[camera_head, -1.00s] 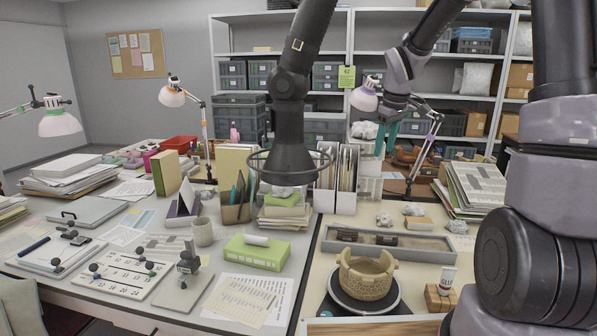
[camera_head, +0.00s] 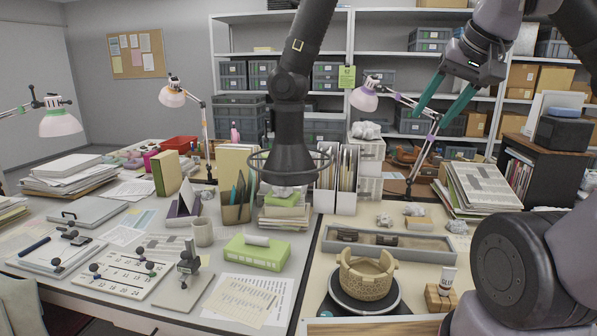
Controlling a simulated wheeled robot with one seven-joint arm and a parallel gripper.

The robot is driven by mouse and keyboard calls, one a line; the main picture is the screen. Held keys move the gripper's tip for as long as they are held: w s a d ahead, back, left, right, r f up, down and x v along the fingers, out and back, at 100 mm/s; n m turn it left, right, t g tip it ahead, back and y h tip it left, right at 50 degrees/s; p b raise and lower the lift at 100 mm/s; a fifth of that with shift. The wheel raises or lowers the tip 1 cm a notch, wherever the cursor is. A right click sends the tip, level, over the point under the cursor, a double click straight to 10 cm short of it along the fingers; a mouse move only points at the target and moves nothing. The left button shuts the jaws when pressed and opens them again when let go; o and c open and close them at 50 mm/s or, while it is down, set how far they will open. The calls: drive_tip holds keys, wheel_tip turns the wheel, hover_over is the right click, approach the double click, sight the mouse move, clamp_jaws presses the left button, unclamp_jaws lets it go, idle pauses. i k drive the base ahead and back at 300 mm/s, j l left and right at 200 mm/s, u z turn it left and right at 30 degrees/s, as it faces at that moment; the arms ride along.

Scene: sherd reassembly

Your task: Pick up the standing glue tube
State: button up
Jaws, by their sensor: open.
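The glue tube (camera_head: 447,280) is small and white with a dark cap end. It stands upright in a wooden block (camera_head: 440,297) at the front right of the table, right of the pot. My gripper (camera_head: 441,114) is open and empty, its two teal fingers spread and pointing down and left. It is high up in front of the shelves, well above the glue tube in the picture and apart from it. My arm's dark round joint stands close to the right of the tube in the picture and does not cover it.
A tan broken pot (camera_head: 366,276) sits on a dark round turntable (camera_head: 390,301) left of the tube. Behind it lies a grey tray (camera_head: 427,250) with dark pieces. A black extraction hood (camera_head: 292,158) hangs over the table's middle. Stacked papers (camera_head: 478,187) stand at the back right.

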sight(449, 274)
drive_tip(key=z, duration=0.75)
